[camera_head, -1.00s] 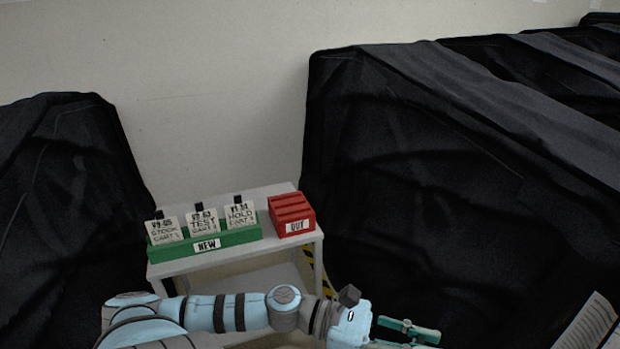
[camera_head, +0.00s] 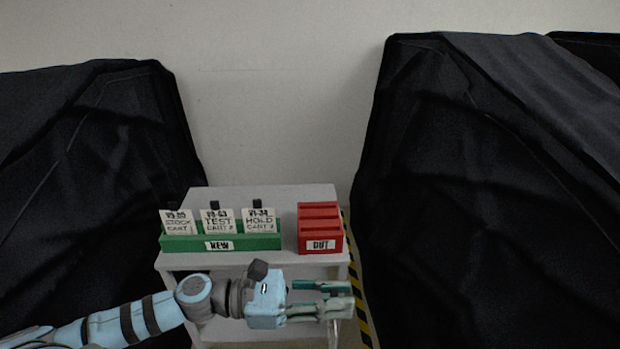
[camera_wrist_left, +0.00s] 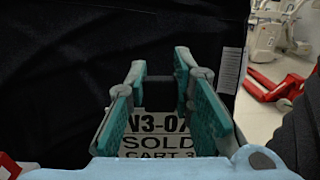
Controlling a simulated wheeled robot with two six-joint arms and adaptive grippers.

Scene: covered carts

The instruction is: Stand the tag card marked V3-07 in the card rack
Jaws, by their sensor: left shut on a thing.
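The tag card V3-07 (camera_wrist_left: 157,143) shows in the left wrist view, printed SOLD CART 3. My left gripper (camera_wrist_left: 160,72) is shut on the card's black tab, with the card between its teal fingers. In the head view my left gripper (camera_head: 348,299) is in front of the small grey table, below the red rack; I cannot make out the card there. The red rack (camera_head: 320,226), labelled OUT, has no card visible in its slots. The green rack (camera_head: 262,243), labelled NEW, holds three other cards: STOCK (camera_head: 177,222), TEST (camera_head: 218,221) and HOLD (camera_head: 259,221). My right gripper is not in view.
Both racks stand on the grey table (camera_head: 240,195) with a narrow gap between them. Black covered carts flank it at left (camera_head: 95,150) and right (camera_head: 490,180). Yellow-black floor tape (camera_head: 361,300) runs by the right cart. Red equipment (camera_wrist_left: 270,85) shows in the wrist view.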

